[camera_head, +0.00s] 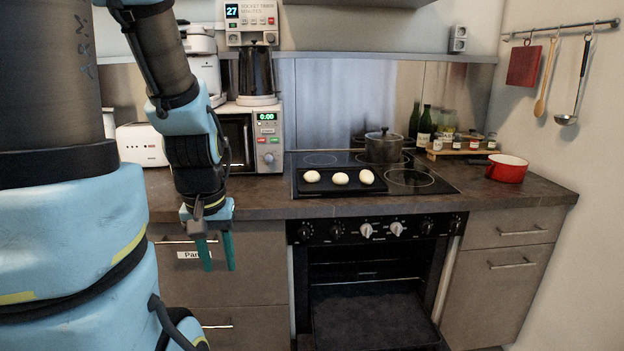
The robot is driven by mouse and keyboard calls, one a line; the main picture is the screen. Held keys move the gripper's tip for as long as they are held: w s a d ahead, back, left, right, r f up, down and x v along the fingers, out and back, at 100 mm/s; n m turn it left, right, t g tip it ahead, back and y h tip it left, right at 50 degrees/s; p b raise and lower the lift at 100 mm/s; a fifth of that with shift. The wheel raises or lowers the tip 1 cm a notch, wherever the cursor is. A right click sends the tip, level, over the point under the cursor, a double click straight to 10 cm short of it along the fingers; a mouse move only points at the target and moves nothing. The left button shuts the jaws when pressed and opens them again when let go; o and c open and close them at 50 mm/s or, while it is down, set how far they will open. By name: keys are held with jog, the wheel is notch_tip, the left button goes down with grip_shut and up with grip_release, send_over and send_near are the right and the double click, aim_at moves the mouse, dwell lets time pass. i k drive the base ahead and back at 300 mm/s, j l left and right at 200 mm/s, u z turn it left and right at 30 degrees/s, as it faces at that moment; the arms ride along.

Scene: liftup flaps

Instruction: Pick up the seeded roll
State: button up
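Three pale rolls lie in a row on a dark baking tray (345,190) on the cooktop: a left roll (312,176), a middle roll (340,178) and a right roll (366,176). They are too small in view to tell which one has seeds. My gripper (218,268) hangs fingers-down in front of the drawers, left of the oven and below the counter top. Its two teal fingers are apart with nothing between them. It is well to the left of the rolls and lower than them.
The oven door (370,320) is folded down open and the cavity looks empty. A dark pot (383,147) stands behind the tray, and a red pan (507,168) sits at right. A microwave (255,140) and toaster (141,145) stand at left. Counter left of the cooktop is clear.

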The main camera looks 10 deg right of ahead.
aim_at(310, 177)
jog(key=i+l+u, duration=0.2)
jog(key=u, duration=0.15)
jog(key=i+l+u, duration=0.45)
jog(key=u, duration=0.25)
jog(key=k+l, duration=0.05)
